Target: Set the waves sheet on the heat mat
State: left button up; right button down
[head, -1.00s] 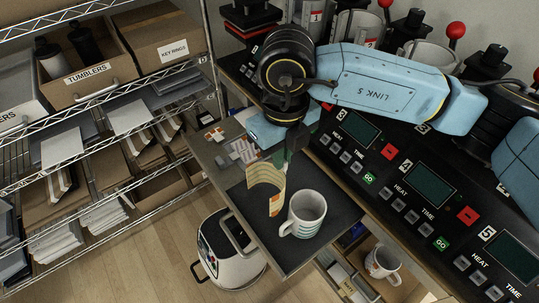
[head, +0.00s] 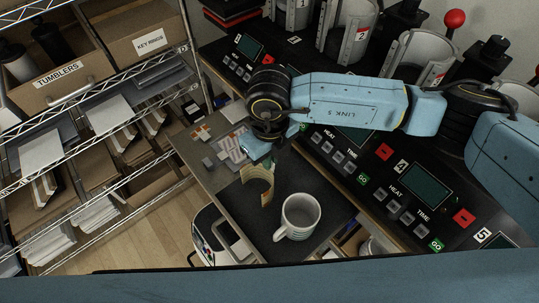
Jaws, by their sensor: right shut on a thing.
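A curved, pale yellow sheet (head: 260,178) hangs from my right gripper (head: 271,159), which is shut on its upper edge. Its printed pattern is too small to make out as waves. The dark heat mat (head: 330,212) lies on the pull-out board beneath. The sheet is over the mat's left part; I cannot tell whether its lower edge touches. A white mug (head: 298,217) with a greenish band stands upright on the mat, just right of the sheet and apart from it. My left gripper is not in view.
Several numbered presses with control panels (head: 425,185) line the right side. Small items (head: 232,147) lie at the board's far end. A wire shelf (head: 100,120) with boxes and paper stands left. A white appliance (head: 208,240) is below the board.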

jog(key=shift+f, duration=0.3)
jog(key=shift+f+b, duration=0.2)
jog(key=shift+b, duration=0.1)
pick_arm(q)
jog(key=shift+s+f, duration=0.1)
pick_arm(e)
jog(key=c, duration=1.6)
grip_release()
jog(key=shift+r, duration=0.1)
jog(key=shift+r, duration=0.1)
